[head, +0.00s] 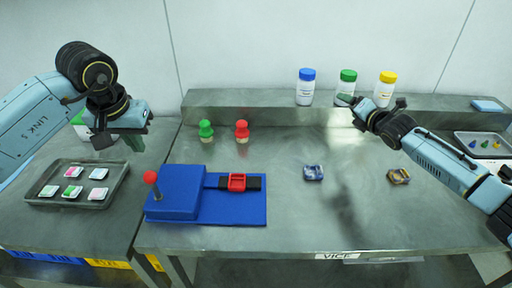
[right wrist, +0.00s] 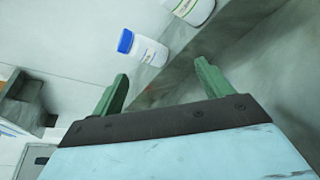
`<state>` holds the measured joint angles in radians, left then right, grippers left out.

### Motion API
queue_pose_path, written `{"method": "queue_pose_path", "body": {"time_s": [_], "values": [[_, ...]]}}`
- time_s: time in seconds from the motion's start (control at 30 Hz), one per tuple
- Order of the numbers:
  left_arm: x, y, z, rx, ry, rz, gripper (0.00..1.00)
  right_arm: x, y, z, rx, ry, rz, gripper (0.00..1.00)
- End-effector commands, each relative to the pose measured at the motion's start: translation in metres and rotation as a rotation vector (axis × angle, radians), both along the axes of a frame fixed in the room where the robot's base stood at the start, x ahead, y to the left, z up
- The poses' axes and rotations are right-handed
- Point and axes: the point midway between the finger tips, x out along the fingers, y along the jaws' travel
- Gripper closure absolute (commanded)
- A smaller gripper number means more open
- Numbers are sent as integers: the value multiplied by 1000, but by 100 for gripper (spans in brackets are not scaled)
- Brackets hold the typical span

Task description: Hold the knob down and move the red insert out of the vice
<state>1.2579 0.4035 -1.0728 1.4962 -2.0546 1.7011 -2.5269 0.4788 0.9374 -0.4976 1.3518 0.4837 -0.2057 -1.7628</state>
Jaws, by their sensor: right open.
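The blue vice (head: 205,203) stands on the table at the left of the middle. The red insert (head: 237,182) sits between its dark jaws. A red ball knob (head: 150,177) tops a lever at the vice's left end. My left gripper (head: 132,143) hangs above and left of the knob, over the small tray side, apart from it; its fingers are too small to tell apart. My right gripper (head: 354,107) is raised at the right, far from the vice. In the right wrist view its two green fingers (right wrist: 160,88) are spread with nothing between them.
Green (head: 206,130) and red (head: 242,130) stoppers stand behind the vice. Two small patterned blocks (head: 313,173) (head: 399,176) lie to the right. Blue-, green- and yellow-capped bottles (head: 306,87) stand on the back ledge. A tray of tiles (head: 120,187) lies left. The table's front right is clear.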

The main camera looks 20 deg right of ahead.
Motion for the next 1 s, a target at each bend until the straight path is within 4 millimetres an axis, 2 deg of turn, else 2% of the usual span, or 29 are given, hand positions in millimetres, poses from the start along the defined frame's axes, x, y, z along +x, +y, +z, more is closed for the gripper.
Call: {"method": "queue_pose_path", "body": {"time_s": [0.03, 0.17, 0.27, 0.37, 0.57, 0.67, 0.73, 1.0], "values": [[0, 0, 0, 0, 0, 0, 100, 13, -4, 3, -7, 5, -46, 22], [0, 0, 0, 0, 0, 0, 100, 34, -14, -1, -29, 76, -141, 22], [0, 0, 0, 0, 0, 0, 100, 44, -11, -15, -22, 168, -175, 22], [0, 0, 0, 0, 0, 0, 100, 51, 2, -35, -2, 268, -169, 22], [0, 0, 0, 0, 0, 0, 100, 56, 51, -76, 54, 452, -71, 22], [0, 0, 0, 0, 0, 0, 100, 56, 87, -89, 112, 533, 0, 22], [0, 0, 0, 0, 0, 0, 100, 54, 112, -88, 199, 583, 20, 22], [0, 0, 0, 0, 0, 0, 100, 40, 176, -68, 521, 733, -47, 22]]}}
